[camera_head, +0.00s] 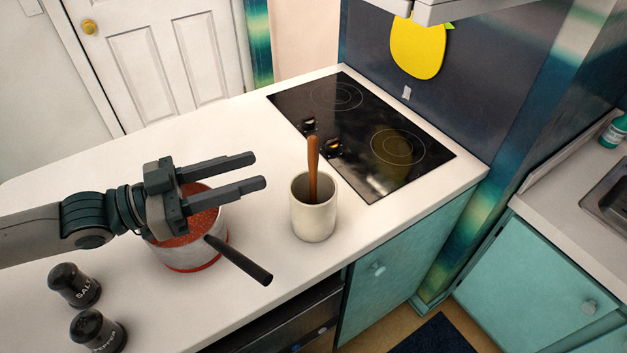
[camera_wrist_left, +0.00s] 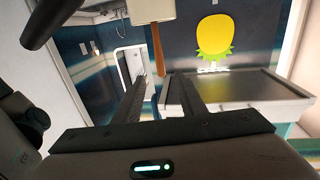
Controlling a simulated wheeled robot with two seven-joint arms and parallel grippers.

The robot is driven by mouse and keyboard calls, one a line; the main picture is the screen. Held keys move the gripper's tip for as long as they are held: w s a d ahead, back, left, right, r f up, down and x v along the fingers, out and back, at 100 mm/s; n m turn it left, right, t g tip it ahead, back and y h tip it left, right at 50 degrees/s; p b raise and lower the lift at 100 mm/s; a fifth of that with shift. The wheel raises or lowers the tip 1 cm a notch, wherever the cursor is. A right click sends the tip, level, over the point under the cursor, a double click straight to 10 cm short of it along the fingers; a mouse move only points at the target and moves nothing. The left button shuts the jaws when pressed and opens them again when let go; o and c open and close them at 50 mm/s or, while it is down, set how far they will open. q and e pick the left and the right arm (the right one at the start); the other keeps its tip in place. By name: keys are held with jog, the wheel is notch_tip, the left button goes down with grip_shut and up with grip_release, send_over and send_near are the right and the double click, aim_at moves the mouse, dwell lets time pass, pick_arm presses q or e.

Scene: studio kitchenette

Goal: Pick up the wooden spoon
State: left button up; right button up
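The wooden spoon (camera_head: 313,168) stands handle up, leaning slightly, in a cream cup (camera_head: 314,215) on the white counter; its lower end is hidden inside. My left gripper (camera_head: 258,171) is open and empty, left of the spoon, its two fingers pointing towards it. In the left wrist view the picture is upside down: the cup (camera_wrist_left: 152,10) is at the top edge and the spoon (camera_wrist_left: 157,48) hangs down from it, appearing between the finger lines of my left gripper (camera_wrist_left: 161,82). The fingers do not touch the spoon. My right gripper is not in view.
A pot of red food (camera_head: 190,255) sits under my left gripper, its dark handle (camera_head: 240,260) jutting towards the front edge. Salt (camera_head: 75,286) and pepper (camera_head: 98,332) shakers stand at the left front. A black cooktop (camera_head: 362,130) lies behind the cup. The counter behind the pot is clear.

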aim_at(318, 151)
pick_arm(q)
jog(key=p+x, duration=0.4)
jog(key=x, duration=0.6)
jog(key=shift+w+d, duration=0.2)
jog(key=shift+d, duration=0.15)
jog(key=shift+d+p, duration=0.1)
jog(key=shift+p, duration=0.2)
jog(key=p+x, duration=0.2)
jog(key=x, duration=0.3)
jog(key=shift+w+d, duration=0.15)
jog(key=shift+d, duration=0.15)
grip_shut()
